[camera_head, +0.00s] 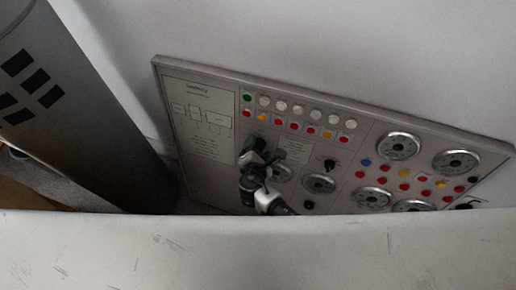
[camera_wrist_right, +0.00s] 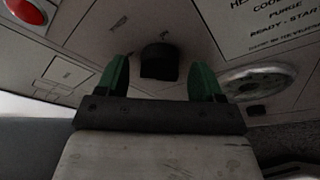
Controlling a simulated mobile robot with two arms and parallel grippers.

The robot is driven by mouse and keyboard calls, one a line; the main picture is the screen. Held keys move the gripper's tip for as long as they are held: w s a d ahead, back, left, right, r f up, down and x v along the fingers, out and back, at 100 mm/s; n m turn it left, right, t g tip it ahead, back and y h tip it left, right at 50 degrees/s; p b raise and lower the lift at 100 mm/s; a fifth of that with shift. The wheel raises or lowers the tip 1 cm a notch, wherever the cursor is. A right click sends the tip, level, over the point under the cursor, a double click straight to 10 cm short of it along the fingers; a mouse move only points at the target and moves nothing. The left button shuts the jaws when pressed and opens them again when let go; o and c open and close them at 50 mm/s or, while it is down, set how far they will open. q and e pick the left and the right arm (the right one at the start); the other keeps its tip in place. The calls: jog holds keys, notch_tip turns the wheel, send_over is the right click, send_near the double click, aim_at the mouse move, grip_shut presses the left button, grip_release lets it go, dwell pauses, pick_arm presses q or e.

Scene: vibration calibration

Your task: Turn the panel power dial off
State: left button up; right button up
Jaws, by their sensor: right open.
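The grey control panel (camera_head: 215,165) leans tilted against the pale wall in the head view. A black dial knob (camera_wrist_right: 160,61) on the panel shows in the right wrist view. My right gripper (camera_head: 257,152) is at the panel's left-middle part and covers the panel behind it in the head view. In the right wrist view my right gripper (camera_wrist_right: 158,82) is open, with one green fingertip on each side of the black knob. A gap shows on both sides, so the fingers appear apart from it. The knob's pointer and markings cannot be read. My left gripper is not in view.
Other black knobs (camera_head: 329,163) and round gauges (camera_head: 319,184) lie to the right of my gripper. Rows of coloured buttons (camera_head: 295,125) run above. A dark grey cylinder (camera_head: 75,110) stands left of the panel. A pale surface (camera_head: 250,250) crosses the foreground and hides the panel's lower edge.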

jog(key=p+v, duration=0.1)
jog(key=v, duration=0.9)
jog(key=shift+s+r, duration=0.2)
jog(key=shift+s, duration=0.15)
